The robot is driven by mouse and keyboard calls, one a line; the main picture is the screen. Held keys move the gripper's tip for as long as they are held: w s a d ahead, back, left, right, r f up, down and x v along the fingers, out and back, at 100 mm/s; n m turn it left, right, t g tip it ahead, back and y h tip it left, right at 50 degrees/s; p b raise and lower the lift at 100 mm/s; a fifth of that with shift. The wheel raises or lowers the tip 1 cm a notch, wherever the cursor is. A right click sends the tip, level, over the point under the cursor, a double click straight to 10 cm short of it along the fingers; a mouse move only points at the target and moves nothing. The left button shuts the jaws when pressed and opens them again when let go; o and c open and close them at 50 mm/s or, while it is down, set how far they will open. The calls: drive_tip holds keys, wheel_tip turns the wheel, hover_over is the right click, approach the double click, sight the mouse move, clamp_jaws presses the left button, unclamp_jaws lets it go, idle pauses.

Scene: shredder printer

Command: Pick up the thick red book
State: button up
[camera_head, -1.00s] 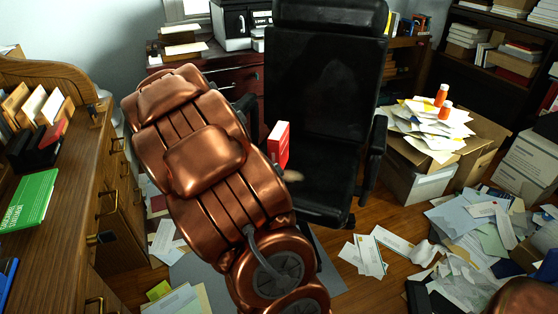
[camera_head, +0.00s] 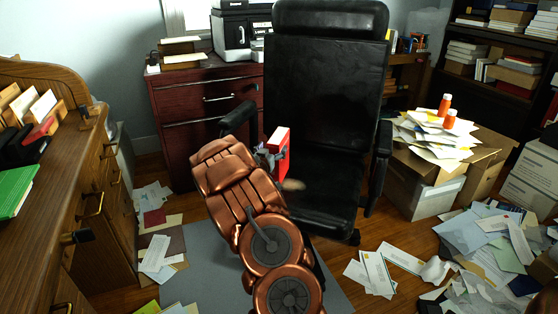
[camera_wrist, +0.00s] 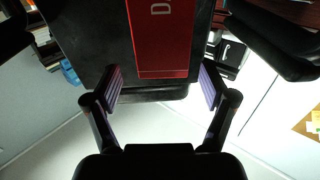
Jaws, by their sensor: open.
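The thick red book (camera_head: 281,157) stands upright on the black chair seat, with a pale top edge showing. In the wrist view the red book (camera_wrist: 162,45) fills the upper middle, with pale lettering on it. My gripper (camera_wrist: 162,82) is open, one finger on each side of the book's near end in that picture. I cannot tell whether the fingers overlap the book or stop just short of it. In the head view my gripper (camera_head: 264,154) is a small grey shape at the book's left side, partly hidden by my copper arm.
The black office chair (camera_head: 330,80) has a tall back and armrests on both sides. A wooden desk (camera_head: 60,190) stands at left, a dark red cabinet (camera_head: 190,110) behind. Boxes (camera_head: 425,195) and scattered papers (camera_head: 490,250) crowd the right floor.

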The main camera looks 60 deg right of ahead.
sight(277, 138)
drive_tip(key=shift+b+x, duration=0.85)
drive_tip(key=shift+x, duration=2.3)
drive_tip(key=shift+w+d+r, duration=0.1)
drive_tip(key=shift+w+d, duration=0.15)
drive_tip(key=shift+d, duration=0.05)
clamp_jaws()
